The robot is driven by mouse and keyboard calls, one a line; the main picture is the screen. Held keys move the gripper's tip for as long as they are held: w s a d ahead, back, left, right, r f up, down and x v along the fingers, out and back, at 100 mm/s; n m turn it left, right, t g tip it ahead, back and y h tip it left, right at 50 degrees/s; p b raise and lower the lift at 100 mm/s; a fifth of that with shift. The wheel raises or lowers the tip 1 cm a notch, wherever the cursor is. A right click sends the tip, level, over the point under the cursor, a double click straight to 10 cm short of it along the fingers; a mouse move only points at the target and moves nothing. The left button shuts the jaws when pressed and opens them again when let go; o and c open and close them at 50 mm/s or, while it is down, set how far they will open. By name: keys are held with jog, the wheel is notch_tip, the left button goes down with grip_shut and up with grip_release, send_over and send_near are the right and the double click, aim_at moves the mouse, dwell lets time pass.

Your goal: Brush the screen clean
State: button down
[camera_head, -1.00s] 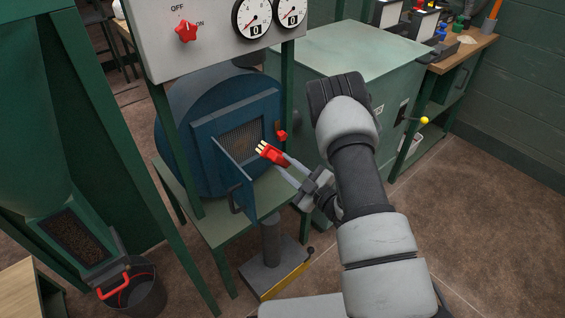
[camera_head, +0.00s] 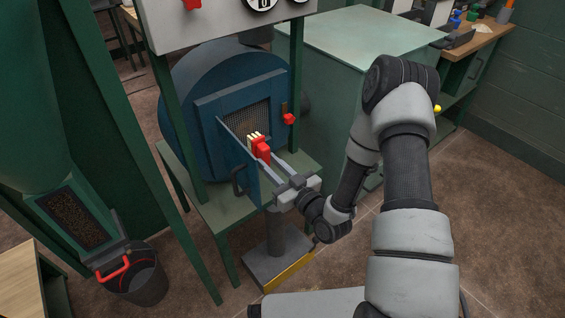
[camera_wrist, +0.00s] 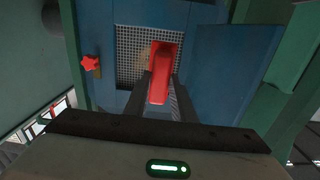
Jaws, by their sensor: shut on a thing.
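My gripper (camera_head: 273,165) is shut on a red brush (camera_head: 261,149) with pale bristles. The bristles point toward the screen (camera_head: 251,118), a grey mesh set in the front of a blue round machine. In the wrist view the red brush (camera_wrist: 164,72) stands between my fingers, in front of the mesh screen (camera_wrist: 132,55), and covers part of it. A brownish patch shows on the mesh beside the brush. I cannot tell whether the bristles touch the mesh. The blue door (camera_head: 238,168) of the opening stands open, to the left of the brush in the head view.
A red knob (camera_head: 289,119) sits right of the opening. A green frame post (camera_head: 297,95) stands close to the right. A black bucket (camera_head: 138,277) is at lower left. A green cabinet (camera_head: 350,38) stands behind my arm. The floor at right is clear.

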aim_at(256, 152)
jog(key=shift+a+r, duration=0.1)
jog(key=shift+a, duration=0.25)
jog(key=shift+w+a+m, duration=0.15)
jog(key=shift+m, duration=0.15)
jog(key=shift+x, duration=2.7)
jog(key=shift+b+x, duration=0.3)
jog(key=shift+x, duration=0.75)
